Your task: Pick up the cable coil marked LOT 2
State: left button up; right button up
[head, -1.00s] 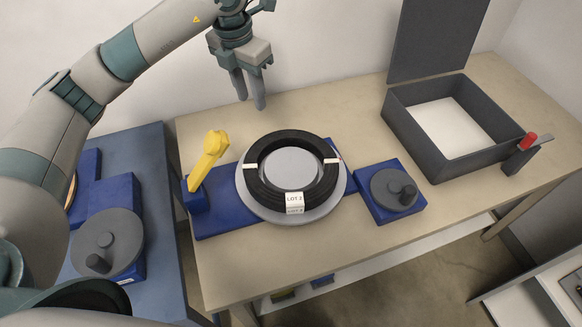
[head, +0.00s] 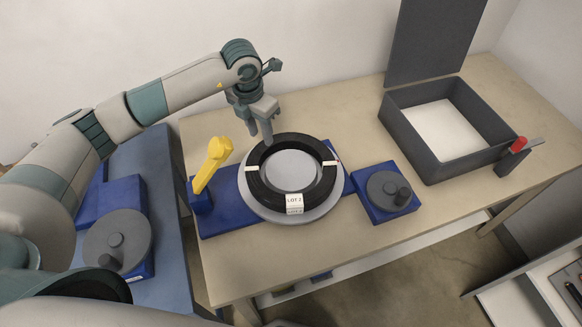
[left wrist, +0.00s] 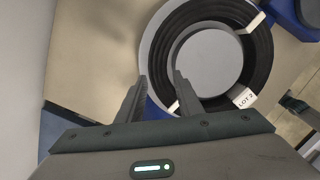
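The black cable coil (head: 253,182) lies on a round grey plate (head: 268,213) and has a white tag reading LOT 2. White bands cross the coil, and a raised grey disc fills its centre. My left gripper (head: 262,143) points down at the coil's far-left edge.
A yellow lever (head: 212,165) stands left of the coil on a blue base. A blue block with a grey crank (head: 388,190) sits to the right. An open dark box (head: 424,163) with its lid up stands at the back right. The table front is clear.

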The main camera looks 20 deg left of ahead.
aim_at(262, 148)
pick_arm(q)
jog(key=shift+f+p, duration=0.3)
jog(key=shift+p, duration=0.1)
notch_tip(262, 148, down, 4)
jog(key=shift+a+r+p, duration=0.1)
jog(key=shift+r+p, duration=0.05)
jog(key=shift+p, duration=1)
jog(key=shift+f, duration=0.45)
grip_shut()
dwell(0.3)
